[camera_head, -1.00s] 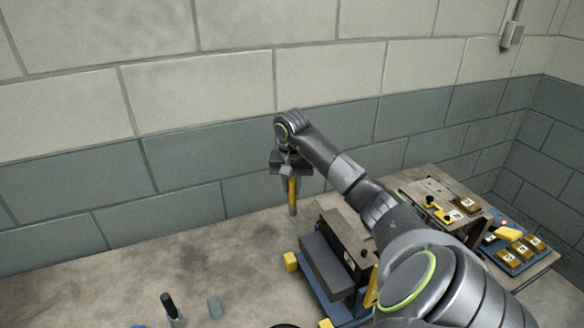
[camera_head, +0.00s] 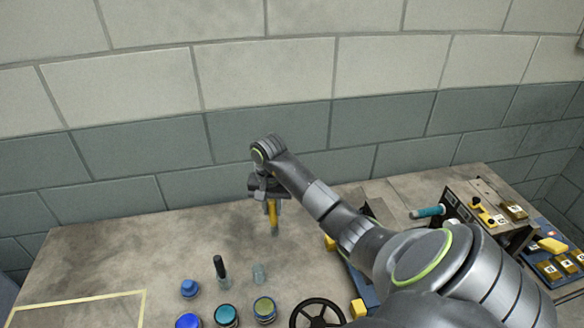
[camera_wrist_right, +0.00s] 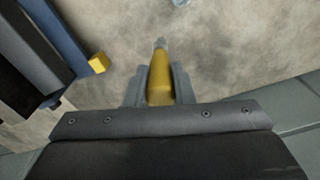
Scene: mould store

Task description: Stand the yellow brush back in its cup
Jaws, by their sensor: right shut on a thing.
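My right gripper (camera_head: 269,197) is shut on the yellow brush (camera_head: 273,217), which hangs roughly upright, its grey end down, above the table. The brush also shows between the two fingers in the right wrist view (camera_wrist_right: 160,82). A small pale grey-blue cup (camera_head: 259,274) stands on the table, nearer to me than the brush and slightly left of it; it looks empty. Its edge seems to show at the top of the right wrist view (camera_wrist_right: 180,2). The brush and the cup are apart. My left gripper is not in view.
A dark-handled brush (camera_head: 219,266) stands left of the cup. Several lidded jars, such as a green-banded one (camera_head: 264,308), and a black handwheel (camera_head: 318,314) are in front. A blue-framed fixture with yellow blocks (camera_head: 358,308) is right. The table's left part is mostly clear.

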